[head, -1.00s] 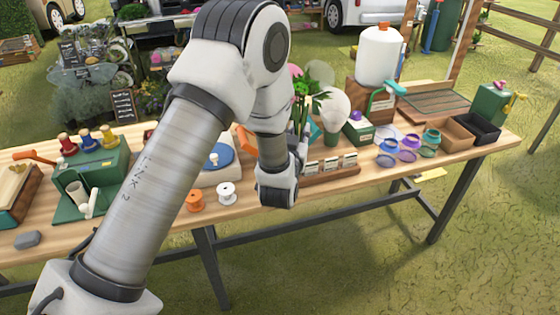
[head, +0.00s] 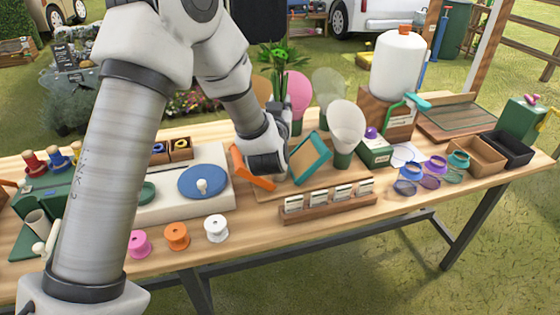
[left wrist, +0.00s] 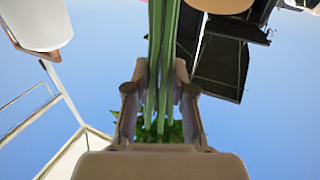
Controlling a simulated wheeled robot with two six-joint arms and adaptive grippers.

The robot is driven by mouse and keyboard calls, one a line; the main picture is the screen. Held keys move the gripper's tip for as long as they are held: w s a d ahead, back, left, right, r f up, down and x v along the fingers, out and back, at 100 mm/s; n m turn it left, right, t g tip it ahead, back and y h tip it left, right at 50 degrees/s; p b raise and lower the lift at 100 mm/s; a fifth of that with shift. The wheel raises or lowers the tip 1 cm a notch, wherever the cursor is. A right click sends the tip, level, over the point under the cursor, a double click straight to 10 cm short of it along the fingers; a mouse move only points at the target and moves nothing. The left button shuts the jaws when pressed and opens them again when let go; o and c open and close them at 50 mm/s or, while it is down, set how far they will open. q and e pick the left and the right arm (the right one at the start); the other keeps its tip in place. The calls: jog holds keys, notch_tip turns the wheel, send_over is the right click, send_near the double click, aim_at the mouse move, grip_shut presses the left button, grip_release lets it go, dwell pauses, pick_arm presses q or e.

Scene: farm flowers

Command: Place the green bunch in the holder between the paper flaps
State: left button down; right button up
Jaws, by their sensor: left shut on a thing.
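My left gripper (head: 279,106) is shut on the stems of the green bunch (head: 273,56), which stands upright with its leaves at the top. In the left wrist view the stems (left wrist: 163,60) run between both fingers (left wrist: 160,105), with leaves beyond. The orange flap (head: 250,168) and the teal flap (head: 311,158) stand tilted on a wooden board (head: 290,193). My wrist is in front of the space between them. The holder there is hidden behind it, and I cannot tell how far the stems are from it. My right gripper is not in view.
White, pink and greyish paper cones (head: 346,126) stand close behind the teal flap. A rack of labelled cards (head: 328,201) lies in front. Spools (head: 216,228) and a blue turntable (head: 203,181) are to the left. A white tank (head: 397,66) stands back right.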

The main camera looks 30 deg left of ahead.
pick_arm(q)
notch_tip(320, 180, down, 8)
jog(key=shift+w+f, duration=0.1)
jog(key=shift+w, duration=0.05)
jog(key=shift+f, duration=0.35)
jog(key=c, duration=1)
grip_release()
